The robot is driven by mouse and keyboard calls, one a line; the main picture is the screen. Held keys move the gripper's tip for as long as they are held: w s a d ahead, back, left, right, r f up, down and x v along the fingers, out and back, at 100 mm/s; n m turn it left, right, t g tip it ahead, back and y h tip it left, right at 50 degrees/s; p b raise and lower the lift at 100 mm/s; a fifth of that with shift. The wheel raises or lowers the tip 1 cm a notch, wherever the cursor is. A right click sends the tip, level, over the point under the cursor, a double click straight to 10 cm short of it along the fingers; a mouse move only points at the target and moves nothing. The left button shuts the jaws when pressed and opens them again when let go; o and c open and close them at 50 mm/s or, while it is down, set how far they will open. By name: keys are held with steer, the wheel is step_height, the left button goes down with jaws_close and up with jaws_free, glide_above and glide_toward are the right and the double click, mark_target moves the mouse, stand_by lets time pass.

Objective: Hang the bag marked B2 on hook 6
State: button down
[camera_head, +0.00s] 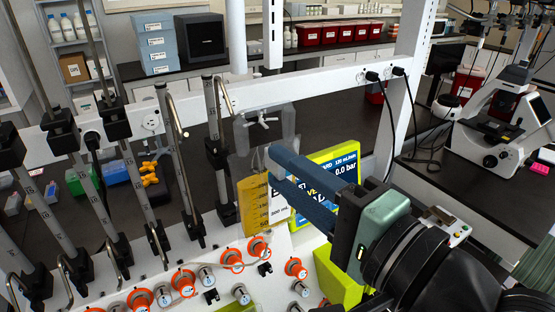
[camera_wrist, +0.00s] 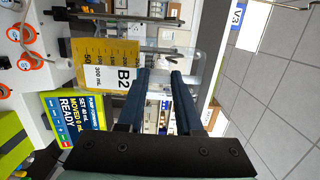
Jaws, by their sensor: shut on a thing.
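The bag marked B2 (camera_wrist: 90,62) has a clear upper part and amber liquid below, with a white B2 label. In the head view the bag (camera_head: 252,205) hangs upright in front of the white rail. My gripper (camera_head: 272,166) is shut on the clear upper part, and its fingers also show in the wrist view (camera_wrist: 160,73). The fingers hide part of the bag and label in the head view. Several upright metal poles with black clamps and curved hooks stand to the left, the nearest pole (camera_head: 213,135) beside the bag. I cannot read which hook is 6.
A yellow-green pump unit with a screen (camera_head: 337,163) stands just behind my gripper. Orange-ringed ports (camera_head: 259,247) line the white panel below. A white post (camera_head: 402,85) stands to the right, and a microscope (camera_head: 497,125) sits on the right bench.

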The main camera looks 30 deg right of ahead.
mark_target(260, 154)
steer(key=shift+w+a+f+b, duration=0.1)
steer(key=shift+w+b, duration=0.15)
steer(key=shift+w, duration=0.85)
steer(key=shift+w+f+b, duration=0.15)
steer(key=shift+w+b, duration=0.1)
steer(key=shift+w, duration=0.8)
steer(key=shift+w+a+f+b, duration=0.1)
steer(key=shift+w+b, duration=0.15)
steer(key=shift+w, duration=0.85)
steer(key=shift+w+f, duration=0.1)
steer(key=shift+w, duration=0.25)
steer(key=shift+w+f+b, duration=0.4)
steer(key=shift+w+f, duration=0.5)
steer(key=shift+f, duration=0.05)
steer(key=shift+f, duration=0.25)
jaws_free()
steer(key=shift+f, duration=0.1)
